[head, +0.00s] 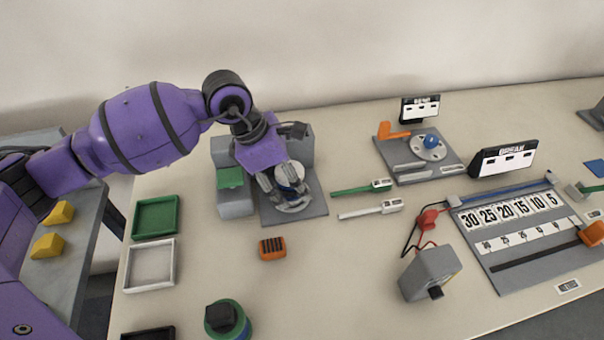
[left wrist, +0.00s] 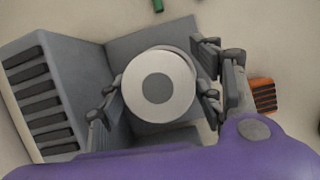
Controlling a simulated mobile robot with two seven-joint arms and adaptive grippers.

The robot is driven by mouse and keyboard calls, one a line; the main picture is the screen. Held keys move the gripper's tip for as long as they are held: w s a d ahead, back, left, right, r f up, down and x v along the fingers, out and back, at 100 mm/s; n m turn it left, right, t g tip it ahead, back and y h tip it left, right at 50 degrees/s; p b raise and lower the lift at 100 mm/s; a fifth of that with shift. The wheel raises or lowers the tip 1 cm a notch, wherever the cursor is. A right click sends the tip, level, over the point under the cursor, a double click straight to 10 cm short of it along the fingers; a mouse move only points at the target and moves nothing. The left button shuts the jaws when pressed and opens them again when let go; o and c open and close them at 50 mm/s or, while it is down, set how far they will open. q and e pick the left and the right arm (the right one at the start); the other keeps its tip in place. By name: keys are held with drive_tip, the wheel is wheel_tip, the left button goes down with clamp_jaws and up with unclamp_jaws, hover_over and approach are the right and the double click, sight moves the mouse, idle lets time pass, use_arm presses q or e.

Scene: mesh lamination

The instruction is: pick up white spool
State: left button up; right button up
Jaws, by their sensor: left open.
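The white spool (left wrist: 172,84) has a grey centre and stands on a grey base plate. In the head view the white spool (head: 290,173) is partly hidden by my left gripper (head: 284,192). In the left wrist view my left gripper (left wrist: 160,95) is open, with one finger on each side of the spool. The fingers are close to its rim; I cannot tell whether they touch it. My right gripper is not in view.
A grey block (head: 234,200) with a green top stands left of the spool. Green (head: 155,216) and white (head: 150,265) trays lie further left. An orange block (head: 272,248) is in front. Green and white tools (head: 371,209) lie to the right.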

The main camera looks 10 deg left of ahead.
use_arm(q)
drive_tip(key=shift+d+f, duration=0.15)
drive_tip(key=shift+f, duration=0.35)
drive_tip(key=c, duration=1.3)
drive_tip(key=shift+c, duration=0.7)
drive_tip(key=shift+r, duration=0.15)
